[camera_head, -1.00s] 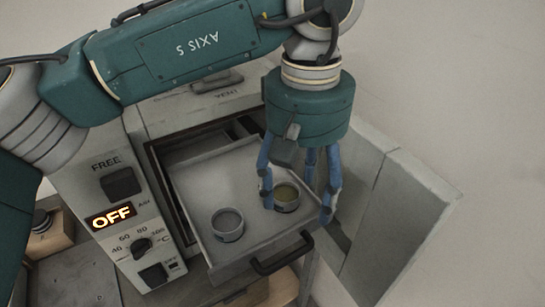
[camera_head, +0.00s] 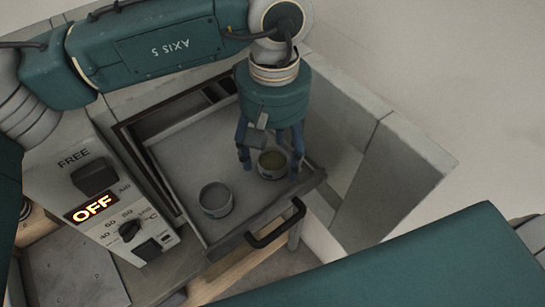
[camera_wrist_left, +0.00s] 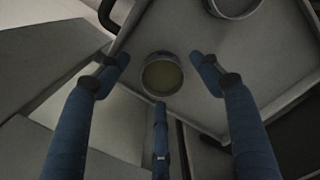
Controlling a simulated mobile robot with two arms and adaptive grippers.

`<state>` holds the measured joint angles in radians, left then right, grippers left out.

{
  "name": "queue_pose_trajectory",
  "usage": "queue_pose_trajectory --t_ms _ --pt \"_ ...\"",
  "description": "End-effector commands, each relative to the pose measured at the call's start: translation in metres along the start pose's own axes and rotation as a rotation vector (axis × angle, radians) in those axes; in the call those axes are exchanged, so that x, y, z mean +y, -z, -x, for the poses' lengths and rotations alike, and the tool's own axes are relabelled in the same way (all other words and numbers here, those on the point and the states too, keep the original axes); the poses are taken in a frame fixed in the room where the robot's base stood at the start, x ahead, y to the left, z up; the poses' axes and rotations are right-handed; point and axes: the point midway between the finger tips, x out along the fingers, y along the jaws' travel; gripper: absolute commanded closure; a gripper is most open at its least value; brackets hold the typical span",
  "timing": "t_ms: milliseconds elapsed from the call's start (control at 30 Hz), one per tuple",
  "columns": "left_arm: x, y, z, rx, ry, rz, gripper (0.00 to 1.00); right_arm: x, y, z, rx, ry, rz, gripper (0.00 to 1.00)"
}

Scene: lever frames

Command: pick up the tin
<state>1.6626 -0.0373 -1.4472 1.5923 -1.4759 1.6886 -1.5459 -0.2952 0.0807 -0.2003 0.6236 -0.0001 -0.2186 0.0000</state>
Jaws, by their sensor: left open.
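Two small round tins stand in a pulled-out grey drawer (camera_head: 190,155). One tin (camera_head: 272,165), with a yellowish-green inside, is near the drawer's right corner; it also shows in the left wrist view (camera_wrist_left: 162,75). The other tin (camera_head: 216,199), grey inside, stands to its left, and is cut off at the top of the wrist view (camera_wrist_left: 235,6). My left gripper (camera_head: 270,158) points down over the yellowish-green tin. Its three blue fingers are spread open around the tin, with nothing held. Whether any finger touches it I cannot tell. My right gripper is out of view.
The drawer has a dark handle (camera_head: 275,226) at its front. A control panel with an OFF display (camera_head: 91,207) and knobs stands left. A pale wall block (camera_head: 400,165) stands close on the right. My own teal arm link crosses the lower right.

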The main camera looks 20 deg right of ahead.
Motion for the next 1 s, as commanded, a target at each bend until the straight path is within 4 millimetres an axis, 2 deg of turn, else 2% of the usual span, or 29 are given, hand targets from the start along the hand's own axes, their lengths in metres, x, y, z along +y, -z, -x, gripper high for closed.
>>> queue_pose_trajectory --t_ms 33,167,300,467,700,733,1000 --pt "0.000 0.000 -0.002 -0.005 0.002 0.000 0.35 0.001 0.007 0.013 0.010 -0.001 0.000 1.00" --pt "0.001 0.001 -0.021 -0.002 0.001 0.000 0.35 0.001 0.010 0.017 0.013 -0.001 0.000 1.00" --pt "0.001 0.001 -0.029 -0.001 0.000 0.000 0.35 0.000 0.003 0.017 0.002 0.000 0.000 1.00" --pt "0.001 0.002 -0.029 0.000 0.000 0.000 0.35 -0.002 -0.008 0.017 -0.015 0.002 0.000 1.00" --pt "0.001 0.002 -0.029 0.000 0.000 0.000 0.81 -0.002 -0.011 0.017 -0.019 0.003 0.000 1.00" --pt "0.001 0.002 -0.029 0.000 0.000 0.000 0.84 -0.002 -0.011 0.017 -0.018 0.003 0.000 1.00" --pt "0.001 0.002 -0.029 0.000 0.000 0.000 0.84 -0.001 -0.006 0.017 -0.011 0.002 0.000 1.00"
